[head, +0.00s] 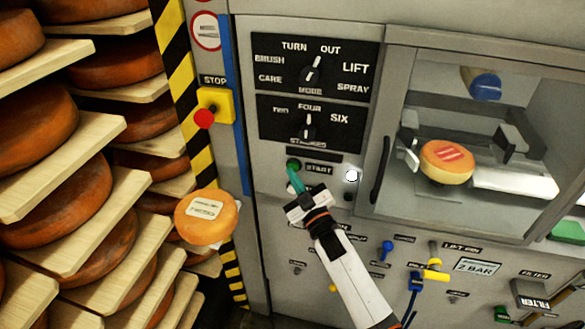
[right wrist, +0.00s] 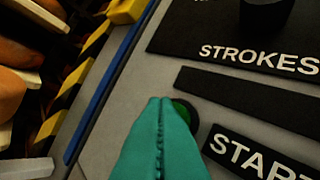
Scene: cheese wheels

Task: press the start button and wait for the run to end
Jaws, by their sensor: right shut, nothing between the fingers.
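The green start button (head: 293,165) is on the grey panel, left of the START label (head: 320,170). My right gripper (head: 295,180) is shut and empty, its teal fingertips pointing up at the button, at or very near it. In the right wrist view the closed fingers (right wrist: 162,130) cover much of the green button (right wrist: 186,112); whether they touch it I cannot tell. A white lamp (head: 352,176) glows right of the label. Above are the strokes knob (head: 308,124), by FOUR, and the mode knob (head: 313,72). My left gripper is not in view.
A red stop button (head: 204,119) on a yellow box is at upper left. A cheese wheel (head: 206,217) with a white label is left of the panel, near shelves of cheese. A windowed chamber at right holds a cheese wheel (head: 446,162). Valves and knobs sit below.

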